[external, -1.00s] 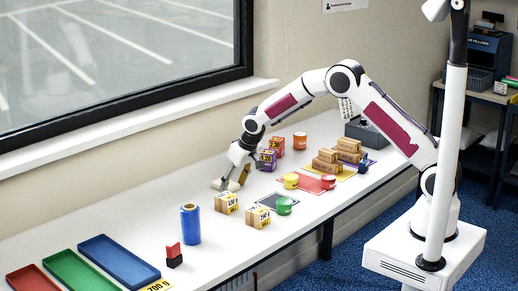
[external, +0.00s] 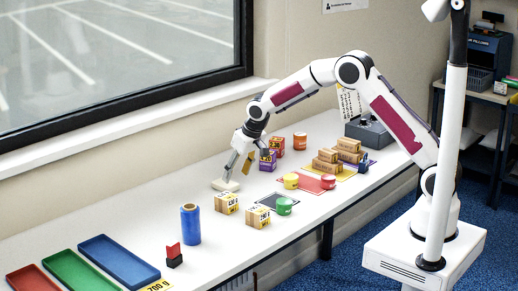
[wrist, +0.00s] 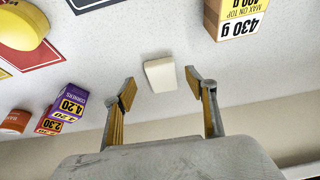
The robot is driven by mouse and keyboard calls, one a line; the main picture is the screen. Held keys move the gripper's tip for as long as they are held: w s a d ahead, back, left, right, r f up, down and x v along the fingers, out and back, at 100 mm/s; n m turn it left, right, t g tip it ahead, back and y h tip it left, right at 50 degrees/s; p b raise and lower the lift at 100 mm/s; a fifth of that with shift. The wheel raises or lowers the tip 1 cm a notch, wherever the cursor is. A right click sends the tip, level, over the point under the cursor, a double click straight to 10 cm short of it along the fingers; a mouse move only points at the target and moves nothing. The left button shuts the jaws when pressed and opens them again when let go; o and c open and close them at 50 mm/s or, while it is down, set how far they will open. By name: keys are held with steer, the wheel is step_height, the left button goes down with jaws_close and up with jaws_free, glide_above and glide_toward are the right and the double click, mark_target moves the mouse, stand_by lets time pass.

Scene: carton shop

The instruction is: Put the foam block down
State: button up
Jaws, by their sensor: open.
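The foam block (external: 226,185) is a pale cream slab lying flat on the white table near the window side. It also shows in the wrist view (wrist: 160,74), between and just beyond my fingertips. My gripper (external: 238,168) is just above the block with its fingers spread wide. In the wrist view my gripper (wrist: 160,80) has clear gaps between each finger and the block, and nothing is held.
Purple and red cartons (external: 268,160) stand right of my gripper. Two small cartons (external: 227,203) and a blue roll (external: 190,224) stand nearer the front. Coloured trays (external: 118,261) lie at lower left. Table around the block is clear.

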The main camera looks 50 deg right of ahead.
steer(key=v, duration=0.7)
steer(key=shift+s+d+r, duration=0.1)
steer(key=shift+s+r, duration=0.05)
steer(key=shift+r, duration=0.1)
stand_by(0.6)
steer(key=s+d+r, duration=0.5)
steer(key=s+r, duration=0.2)
steer(key=s, duration=0.3)
steer(key=s+d+r, duration=0.5)
steer(key=s+r, duration=0.2)
steer(key=s, duration=0.3)
steer(key=s+d+f, duration=0.1)
steer(key=s+d, duration=0.1)
steer(key=s, duration=0.9)
steer(key=s+d+t, duration=0.1)
steer(key=s, duration=1)
steer(key=shift+d+f, duration=0.4)
